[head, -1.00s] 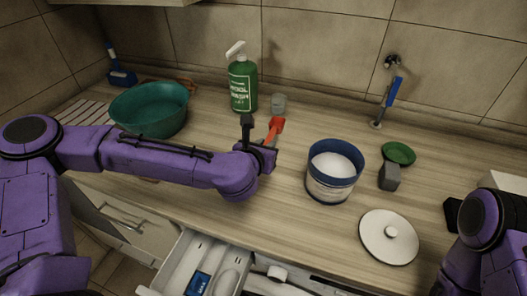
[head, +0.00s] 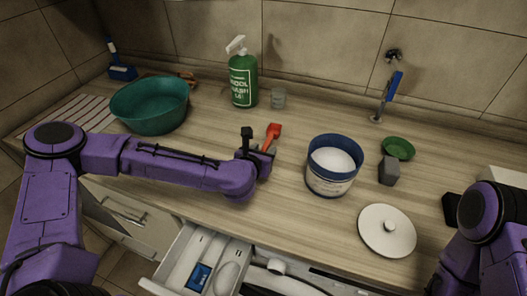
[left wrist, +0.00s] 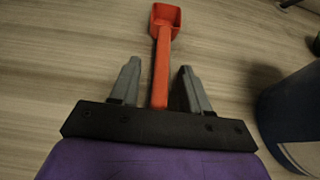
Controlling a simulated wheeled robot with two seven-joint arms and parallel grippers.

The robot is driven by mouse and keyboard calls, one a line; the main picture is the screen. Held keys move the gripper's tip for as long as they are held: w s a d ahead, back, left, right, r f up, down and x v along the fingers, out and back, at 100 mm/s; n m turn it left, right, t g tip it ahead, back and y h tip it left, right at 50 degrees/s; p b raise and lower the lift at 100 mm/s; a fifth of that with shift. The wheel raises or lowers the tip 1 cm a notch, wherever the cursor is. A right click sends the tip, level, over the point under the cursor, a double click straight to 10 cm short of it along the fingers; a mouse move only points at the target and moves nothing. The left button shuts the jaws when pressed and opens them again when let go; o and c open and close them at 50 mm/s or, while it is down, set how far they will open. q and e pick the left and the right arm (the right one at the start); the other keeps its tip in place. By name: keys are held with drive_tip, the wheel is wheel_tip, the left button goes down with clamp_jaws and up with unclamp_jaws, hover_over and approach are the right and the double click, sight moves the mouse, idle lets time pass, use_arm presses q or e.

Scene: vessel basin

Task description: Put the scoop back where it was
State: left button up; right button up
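The red scoop (head: 271,136) lies on the counter beside my left gripper (head: 256,145). In the left wrist view the scoop (left wrist: 163,50) has its square bowl pointing away and its handle running back between the fingers. The two grey fingers of my left gripper (left wrist: 160,90) stand apart, with a gap on each side of the handle. The handle's near end is hidden behind the gripper's black body. A blue-rimmed tub (head: 330,184) of white powder stands to the right of the scoop.
A white lid (head: 375,232) lies in front of the tub. A teal basin (head: 150,108) is at left. An open drawer (head: 178,262) juts out below the front edge.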

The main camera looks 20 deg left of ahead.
use_arm(q)
drive_tip(key=shift+r, duration=0.15)
drive_tip(key=shift+r+p, duration=0.25)
drive_tip(key=shift+p, duration=0.1)
drive_tip(key=b+v, duration=0.1)
drive_tip(key=v, duration=0.3)
drive_tip(key=b+v, duration=0.1)
drive_tip(key=v, duration=0.3)
drive_tip(key=shift+s, duration=0.5)
drive_tip(key=p, duration=0.1)
drive_tip(key=r+p, duration=0.1)
drive_tip(key=p, duration=0.1)
drive_tip(key=shift+s+a+r, duration=0.1)
drive_tip(key=shift+s+r, duration=0.2)
drive_tip(key=s+p, duration=0.1)
drive_tip(key=p, duration=0.5)
drive_tip(key=shift+s+r, duration=0.1)
drive_tip(key=shift+s, duration=0.25)
drive_tip(key=shift+s+p, duration=0.25)
drive_tip(key=shift+p, duration=0.1)
drive_tip(key=shift+f, duration=0.25)
